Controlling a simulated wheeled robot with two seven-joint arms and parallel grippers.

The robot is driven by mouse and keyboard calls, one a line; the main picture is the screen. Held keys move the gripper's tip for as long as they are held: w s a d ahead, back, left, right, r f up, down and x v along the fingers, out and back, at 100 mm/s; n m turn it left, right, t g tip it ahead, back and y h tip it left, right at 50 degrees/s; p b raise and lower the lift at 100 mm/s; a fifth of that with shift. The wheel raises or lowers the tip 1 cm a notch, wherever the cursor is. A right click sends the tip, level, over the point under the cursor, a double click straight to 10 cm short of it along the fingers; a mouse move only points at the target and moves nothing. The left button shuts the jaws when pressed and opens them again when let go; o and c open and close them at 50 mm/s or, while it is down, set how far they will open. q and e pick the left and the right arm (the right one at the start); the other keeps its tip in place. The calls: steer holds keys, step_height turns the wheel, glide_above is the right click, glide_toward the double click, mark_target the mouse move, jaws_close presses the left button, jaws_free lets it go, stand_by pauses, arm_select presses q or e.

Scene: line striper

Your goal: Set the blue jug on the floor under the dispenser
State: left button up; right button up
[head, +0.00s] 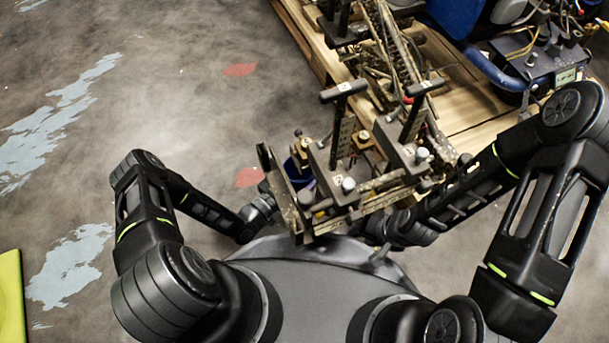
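A small dark blue patch (292,166), which seems to be part of the blue jug, shows between the metal plates of the line striper's front end. Most of it is hidden by those plates. The dispenser (338,185) appears to be among these plates and upright handles, just ahead of my body. My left gripper (262,203) is at the left side of the plates, close to the blue patch; its fingers are hidden. My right gripper (388,230) is low at the right side of the plates. Its fingertips do not show clearly, and I see nothing held in it.
The striper's long frame (392,40) runs back over wooden planks (472,85). A blue tubular frame (490,68) and a control box (535,55) stand at the upper right. The stained floor (150,110) at the left is open. A yellow-green object (10,295) lies at the left edge.

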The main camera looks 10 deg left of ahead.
mark_target(308, 172)
arm_select(q)
steer(key=shift+w+d, duration=0.2)
steer(key=shift+w, duration=0.1)
steer(key=f+b, duration=0.3)
steer(key=shift+w+d+f, duration=0.15)
steer(key=shift+w+f, duration=0.1)
steer(key=shift+f, duration=0.1)
steer(key=shift+r, duration=0.1)
steer(key=o, duration=1.6)
